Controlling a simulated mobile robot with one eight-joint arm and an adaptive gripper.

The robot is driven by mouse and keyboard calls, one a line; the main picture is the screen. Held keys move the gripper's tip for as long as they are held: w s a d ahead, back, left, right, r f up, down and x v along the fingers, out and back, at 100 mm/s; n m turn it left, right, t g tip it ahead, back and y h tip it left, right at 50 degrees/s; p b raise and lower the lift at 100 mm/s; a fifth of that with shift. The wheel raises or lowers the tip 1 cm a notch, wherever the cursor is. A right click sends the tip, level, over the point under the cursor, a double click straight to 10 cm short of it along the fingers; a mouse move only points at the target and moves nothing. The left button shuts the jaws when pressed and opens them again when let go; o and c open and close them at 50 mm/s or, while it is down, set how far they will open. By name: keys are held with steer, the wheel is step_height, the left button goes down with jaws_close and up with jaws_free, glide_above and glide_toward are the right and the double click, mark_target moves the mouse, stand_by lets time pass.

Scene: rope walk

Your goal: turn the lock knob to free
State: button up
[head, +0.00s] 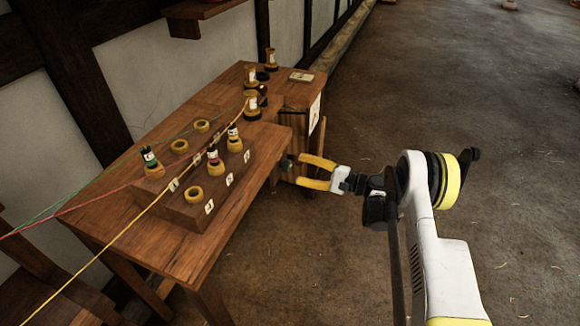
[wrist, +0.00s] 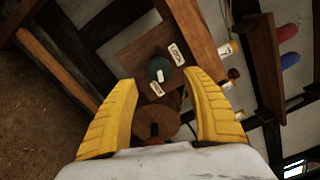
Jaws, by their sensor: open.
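The lock knob (wrist: 155,66) is a dark green round knob with a white mark. It sits on a brown wooden panel between two small white labels (wrist: 176,54) (wrist: 157,89), whose print is too small to read. The white mark lies on the knob's lower part in the wrist view, on the side of the lower label. In the head view, a small dark round thing at the bench end, likely the knob (head: 286,165), shows just left of my fingertips. My gripper (head: 303,171) is open with yellow fingers. In the wrist view the knob appears between the fingertips (wrist: 160,79), with nothing held.
The wooden bench (head: 215,100) carries a raised block (head: 190,212) with yellow rings and bobbins. Green, red and yellow cords run left from it. A round wooden disc (wrist: 160,118) shows below the knob. Open floor (head: 450,90) lies to the right.

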steer(key=v, duration=0.6)
steer(key=shift+d, duration=0.2)
step_height(320, 180, up, 16)
steer(key=s+a+n+h, duration=0.1)
steer(key=s+n+h, duration=0.1)
steer(key=h, duration=0.4)
steer(key=s+d+r+n+h, duration=0.2)
steer(key=s+r+h, duration=0.2)
steer(key=s+r, duration=0.45)
steer(key=s+d+n+h, duration=0.2)
steer(key=s+d+h, duration=0.1)
steer(key=s, duration=0.9)
steer(key=s+d+n+t+h, duration=0.1)
steer(key=s+d+h, duration=0.3)
steer(key=s, duration=0.9)
steer(key=shift+d+f+n, duration=0.4)
steer(key=shift+d+n, duration=0.2)
steer(key=shift+d, duration=0.6)
